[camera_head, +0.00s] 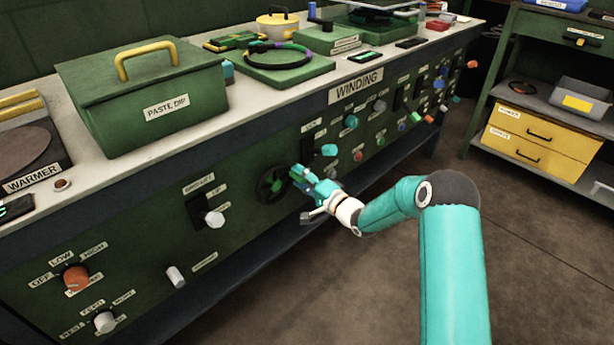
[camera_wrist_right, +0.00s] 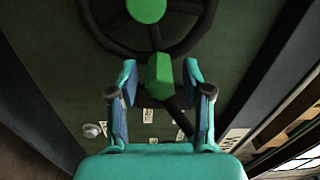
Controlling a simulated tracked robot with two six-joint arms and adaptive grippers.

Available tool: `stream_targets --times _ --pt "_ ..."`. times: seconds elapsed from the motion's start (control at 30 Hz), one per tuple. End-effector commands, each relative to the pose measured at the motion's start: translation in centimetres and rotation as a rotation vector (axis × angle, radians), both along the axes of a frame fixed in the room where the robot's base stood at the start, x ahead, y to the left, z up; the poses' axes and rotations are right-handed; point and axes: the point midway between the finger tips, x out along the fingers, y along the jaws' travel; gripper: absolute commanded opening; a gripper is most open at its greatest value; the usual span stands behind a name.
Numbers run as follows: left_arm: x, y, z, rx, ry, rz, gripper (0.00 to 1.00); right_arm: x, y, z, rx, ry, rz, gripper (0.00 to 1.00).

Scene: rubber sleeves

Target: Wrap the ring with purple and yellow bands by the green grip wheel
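A dark ring with coloured bands (camera_head: 275,68) lies on a green block on top of the bench; purple shows on its far side, and its finer bands are too small to tell. The dark spoked wheel (camera_head: 264,187) is on the bench front, below and left of the WINDING sign. Its green grip (camera_wrist_right: 159,75) stands out from the rim in the right wrist view. My right gripper (camera_head: 299,180) is at the wheel. Its fingers (camera_wrist_right: 160,85) are open on either side of the grip, with a gap showing at each side. My left gripper is not in view.
Knobs and levers stick out along the panel, including a white knob (camera_head: 214,219) and a teal lever (camera_head: 329,150) near my right gripper. A green PASTE DIP box (camera_head: 150,95) stands on the bench. The floor in front is clear.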

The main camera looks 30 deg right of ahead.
Motion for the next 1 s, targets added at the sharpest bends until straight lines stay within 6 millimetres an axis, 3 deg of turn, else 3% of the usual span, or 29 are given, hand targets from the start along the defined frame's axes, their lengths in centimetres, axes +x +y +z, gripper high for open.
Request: stream_targets --times 0.43,1.0 --pt "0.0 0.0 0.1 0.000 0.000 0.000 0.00 -1.1 -0.3 -0.2 0.001 0.005 0.001 0.54" --pt "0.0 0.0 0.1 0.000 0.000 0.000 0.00 -10.4 -2.6 -0.3 0.000 0.004 0.000 0.54"
